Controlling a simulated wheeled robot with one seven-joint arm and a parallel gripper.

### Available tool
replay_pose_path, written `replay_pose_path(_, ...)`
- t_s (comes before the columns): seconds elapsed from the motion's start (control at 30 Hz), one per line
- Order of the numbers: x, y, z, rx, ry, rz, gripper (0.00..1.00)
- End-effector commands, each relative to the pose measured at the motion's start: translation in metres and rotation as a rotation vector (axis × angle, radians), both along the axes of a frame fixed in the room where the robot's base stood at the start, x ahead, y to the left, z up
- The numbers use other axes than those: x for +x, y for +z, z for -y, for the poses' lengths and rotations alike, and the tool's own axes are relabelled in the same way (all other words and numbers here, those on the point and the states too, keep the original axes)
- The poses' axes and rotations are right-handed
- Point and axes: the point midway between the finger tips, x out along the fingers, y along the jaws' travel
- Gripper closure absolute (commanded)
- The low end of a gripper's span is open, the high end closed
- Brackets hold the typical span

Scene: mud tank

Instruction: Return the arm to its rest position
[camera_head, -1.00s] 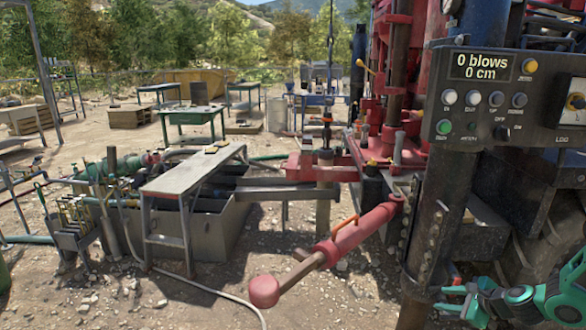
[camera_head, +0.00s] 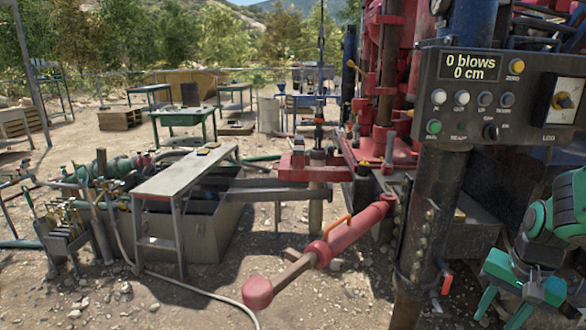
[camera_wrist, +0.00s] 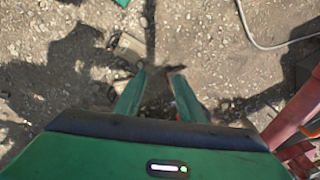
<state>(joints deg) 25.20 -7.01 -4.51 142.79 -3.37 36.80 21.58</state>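My gripper (camera_head: 500,316) hangs at the lower right in the head view, below my folded green and black arm (camera_head: 545,240). Its fingers point down toward the ground. In the wrist view the gripper (camera_wrist: 159,78) has its two green fingers apart, with only dirt and gravel showing between them. It holds nothing. Part of my arm is cut off by the right edge of the head view.
A dark steel post (camera_head: 435,215) with a red-handled valve (camera_head: 446,284) stands just left of my gripper. A control panel (camera_head: 490,98) is above. A red cylinder (camera_head: 345,235) juts out left. Grey tank (camera_head: 215,225) stands beyond on gravel.

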Motion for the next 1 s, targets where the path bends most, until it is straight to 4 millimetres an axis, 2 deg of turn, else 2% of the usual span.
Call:
replay_pose_path(0.1, -0.035, 0.024, -0.008, -0.025, 0.085, -0.036, 0.64)
replay_pose_path(0.3, -0.092, 0.051, -0.023, -0.024, 0.211, -0.095, 0.64)
replay_pose_path(0.5, -0.127, 0.062, -0.033, -0.002, 0.284, -0.124, 0.64)
replay_pose_path(0.63, -0.134, 0.063, -0.035, 0.005, 0.301, -0.13, 0.64)
replay_pose_path(1.0, -0.134, 0.063, -0.035, 0.005, 0.301, -0.13, 0.64)
